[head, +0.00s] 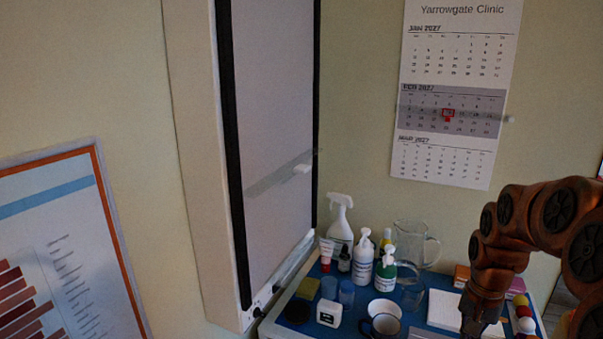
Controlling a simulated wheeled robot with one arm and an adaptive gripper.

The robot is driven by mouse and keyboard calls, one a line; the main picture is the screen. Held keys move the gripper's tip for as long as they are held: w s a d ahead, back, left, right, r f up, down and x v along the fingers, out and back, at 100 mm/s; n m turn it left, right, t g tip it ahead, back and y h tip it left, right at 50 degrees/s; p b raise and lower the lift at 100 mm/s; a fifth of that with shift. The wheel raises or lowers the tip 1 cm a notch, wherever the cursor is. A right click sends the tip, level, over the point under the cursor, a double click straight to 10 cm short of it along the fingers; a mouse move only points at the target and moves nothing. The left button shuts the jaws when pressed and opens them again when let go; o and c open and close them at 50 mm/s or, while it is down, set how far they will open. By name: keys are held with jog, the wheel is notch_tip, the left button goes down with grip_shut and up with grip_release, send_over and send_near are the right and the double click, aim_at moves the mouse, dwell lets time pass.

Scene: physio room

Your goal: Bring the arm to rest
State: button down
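My copper-coloured arm comes in from the right edge in the head view and bends down over the right part of the blue-topped table (283,322). My gripper (478,325) is at its lower end, near the bottom edge of the picture, beside a white pad or block (452,312). The fingertips are too dark and too cut off to show whether they are open or shut. I cannot tell whether it touches anything.
A spray bottle (340,222), two pump bottles (363,258), a glass jug (414,245), cups (382,326) and small containers crowd the table. A tall white cabinet or light box (270,150) stands left. A calendar (455,95) hangs on the wall behind.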

jog(key=s+a+n, duration=0.2)
jog(key=s+a, duration=0.3)
jog(key=s, duration=0.3)
jog(key=s+a+r+n+g, duration=0.1)
jog(key=s+a+n, duration=0.2)
jog(key=s+a, duration=0.3)
jog(key=s+a+n, duration=0.2)
jog(key=s+a, duration=0.3)
jog(key=s, duration=0.6)
jog(key=shift+s+a+r+n+g, duration=0.15)
jog(key=shift+a+r+n+g, duration=0.1)
jog(key=shift+r+n+g, duration=0.1)
jog(key=shift+d, duration=0.1)
